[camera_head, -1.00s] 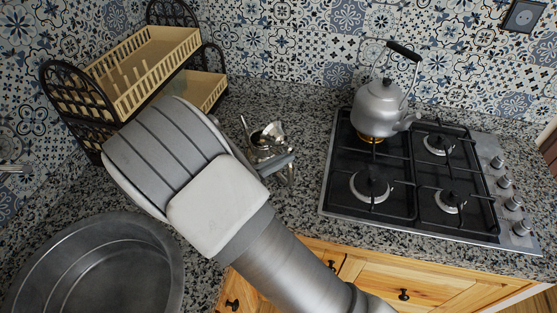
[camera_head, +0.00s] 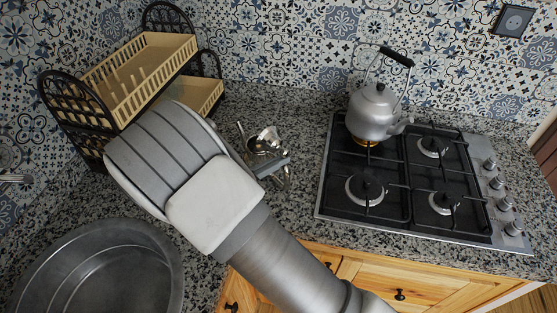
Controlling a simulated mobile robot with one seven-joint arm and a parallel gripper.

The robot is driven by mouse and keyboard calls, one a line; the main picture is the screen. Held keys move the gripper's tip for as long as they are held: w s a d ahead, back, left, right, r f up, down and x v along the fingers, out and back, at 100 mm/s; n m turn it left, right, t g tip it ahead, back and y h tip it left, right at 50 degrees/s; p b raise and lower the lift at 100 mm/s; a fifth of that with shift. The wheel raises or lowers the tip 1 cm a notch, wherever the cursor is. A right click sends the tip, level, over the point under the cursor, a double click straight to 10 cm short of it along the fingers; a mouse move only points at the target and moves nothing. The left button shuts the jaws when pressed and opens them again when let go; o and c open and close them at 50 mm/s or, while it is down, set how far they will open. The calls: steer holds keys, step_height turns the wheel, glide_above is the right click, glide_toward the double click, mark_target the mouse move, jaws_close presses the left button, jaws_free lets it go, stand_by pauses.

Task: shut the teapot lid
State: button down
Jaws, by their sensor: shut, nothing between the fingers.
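A small shiny metal teapot (camera_head: 262,143) stands on the granite counter between the dish rack and the stove. It is partly hidden behind my arm and gripper. A bright rounded piece at its top right looks like its lid (camera_head: 270,134), tilted up, though it is too small to be sure. My gripper (camera_head: 284,171) is shut and empty, close in front of the teapot's right side in the picture. I cannot tell whether it touches the teapot.
A silver kettle (camera_head: 374,112) stands on the back left burner of the gas stove (camera_head: 420,225). A two-tier dish rack (camera_head: 140,73) is at the back left. A round sink (camera_head: 95,275) lies at the front left. Counter right of the teapot is clear.

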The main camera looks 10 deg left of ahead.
mark_target(262, 135)
steer(key=n+p, duration=0.1)
steer(key=r+n+p, duration=0.1)
steer(key=a+r+n+p, duration=0.1)
steer(key=shift+w+r+p, duration=0.2)
steer(key=shift+w+p, duration=0.1)
steer(key=shift+w, duration=0.05)
steer(key=a+n+p, duration=0.1)
steer(key=n, duration=0.1)
steer(key=w+r+n+p, duration=0.1)
steer(key=n, duration=0.1)
steer(key=w+a+r+n+h+p, duration=0.1)
steer(key=n, duration=0.2)
steer(key=shift+w+a, duration=0.1)
steer(key=shift+a, duration=0.25)
steer(key=n, duration=0.1)
steer(key=w+a+n, duration=0.1)
steer(key=shift+a+n, duration=0.1)
steer(key=shift+n, duration=0.3)
steer(key=shift+w+a+f, duration=0.1)
steer(key=shift+w+a, duration=0.4)
steer(key=shift+a, duration=0.3)
steer(key=shift+b, duration=0.3)
